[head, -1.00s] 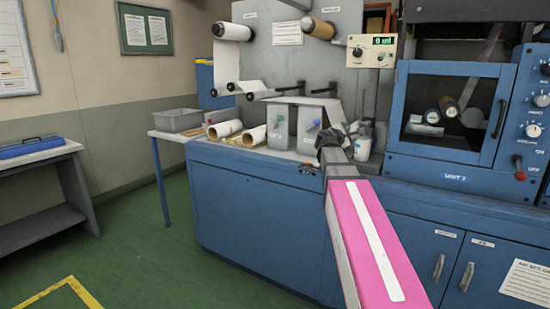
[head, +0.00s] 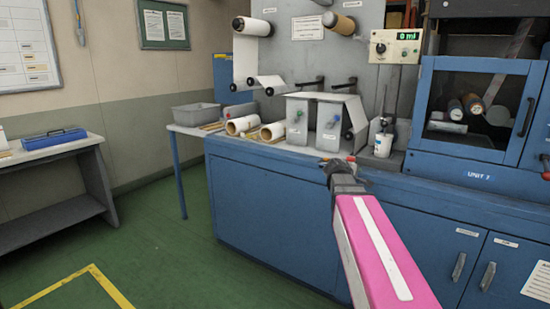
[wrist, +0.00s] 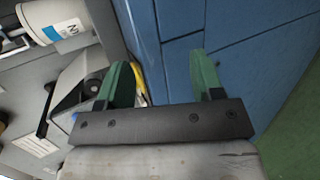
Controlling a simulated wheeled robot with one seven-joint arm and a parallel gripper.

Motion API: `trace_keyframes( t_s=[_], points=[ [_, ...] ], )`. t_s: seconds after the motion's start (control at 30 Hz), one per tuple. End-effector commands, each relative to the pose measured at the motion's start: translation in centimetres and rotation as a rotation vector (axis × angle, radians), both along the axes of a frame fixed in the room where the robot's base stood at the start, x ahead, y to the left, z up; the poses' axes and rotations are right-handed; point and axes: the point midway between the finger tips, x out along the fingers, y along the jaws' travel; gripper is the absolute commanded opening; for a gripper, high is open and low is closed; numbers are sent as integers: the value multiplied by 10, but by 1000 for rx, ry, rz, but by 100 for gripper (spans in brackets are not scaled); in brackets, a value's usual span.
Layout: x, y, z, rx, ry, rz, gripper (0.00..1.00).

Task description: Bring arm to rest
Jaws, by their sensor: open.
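My arm shows in the head view as a pink link with a white stripe, reaching forward from the lower right. My gripper (head: 338,165) is at its far end, in front of the blue bench's front edge and overlapping the bench top in the picture. In the wrist view my gripper (wrist: 163,70) has two green fingers spread apart. Nothing is between them. Behind them lie the blue cabinet front (wrist: 240,25) and the bench edge.
A side table (head: 70,150) carries a blue case (head: 54,139). The green floor (head: 165,255) at left is open.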

Motion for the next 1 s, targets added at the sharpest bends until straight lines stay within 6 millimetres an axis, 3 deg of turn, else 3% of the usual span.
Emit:
trace_keyframes(
  t_s=[0.03, 0.2, 0.4, 0.5, 0.6, 0.73, 1.0],
  points=[
    [-15, 7, -29, 86, 14, -33, 61],
    [-60, 34, -116, 391, 66, -185, 61],
    [-124, 75, -201, 715, 157, -410, 61],
    [-157, 96, -233, 851, 209, -531, 61],
    [-184, 115, -256, 955, 258, -640, 61],
    [-207, 132, -273, 1040, 303, -738, 61],
    [-217, 140, -280, 1079, 325, -785, 61]
  ],
)
